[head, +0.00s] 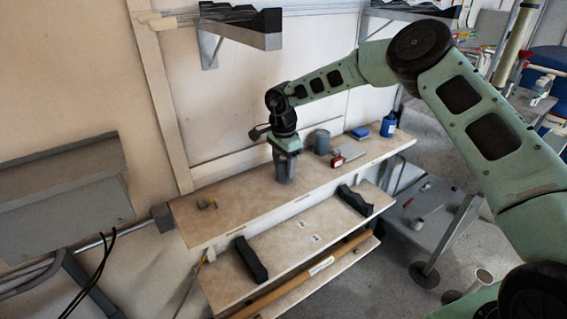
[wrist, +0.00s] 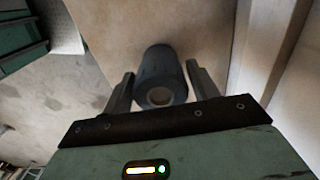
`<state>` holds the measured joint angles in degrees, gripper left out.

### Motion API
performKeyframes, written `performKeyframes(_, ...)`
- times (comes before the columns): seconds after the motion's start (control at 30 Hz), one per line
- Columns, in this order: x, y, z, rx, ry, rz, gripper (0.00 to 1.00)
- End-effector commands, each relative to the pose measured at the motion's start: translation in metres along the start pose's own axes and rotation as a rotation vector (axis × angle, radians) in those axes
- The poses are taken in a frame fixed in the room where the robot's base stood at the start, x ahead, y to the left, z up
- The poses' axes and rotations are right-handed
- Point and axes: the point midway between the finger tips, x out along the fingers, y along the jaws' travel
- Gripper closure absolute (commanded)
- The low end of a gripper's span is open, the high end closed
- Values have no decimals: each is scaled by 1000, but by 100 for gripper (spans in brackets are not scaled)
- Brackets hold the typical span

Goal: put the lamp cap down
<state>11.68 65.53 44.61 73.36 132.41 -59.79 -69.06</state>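The lamp cap, a dark grey cylinder (wrist: 163,68), shows between the two fingers of my gripper (wrist: 161,78) in the wrist view, with a pale round recess on its near end. A fingertip lies close against each side of it. In the head view the grey cylinder (head: 285,168) is upright under my gripper (head: 284,154), over the left-middle of the upper shelf (head: 232,206). Its lower end is at or very near the shelf top; whether it touches cannot be told.
A second grey cylinder (head: 322,142), a small red-labelled bottle (head: 337,158), a blue block (head: 360,133) and a blue bottle (head: 389,124) stand to the right. Black brackets (head: 250,259) sit on the lower shelf.

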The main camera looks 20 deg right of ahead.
Motion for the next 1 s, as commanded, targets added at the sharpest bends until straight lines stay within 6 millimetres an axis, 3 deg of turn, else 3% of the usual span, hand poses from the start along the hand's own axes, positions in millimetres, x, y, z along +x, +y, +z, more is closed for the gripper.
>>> performKeyframes(0.37,-3,0,0,0,1,-1,29)
performKeyframes(0.8,-66,-1,0,1,0,-1,29)
performKeyframes(1.0,-76,0,0,1,0,0,29)
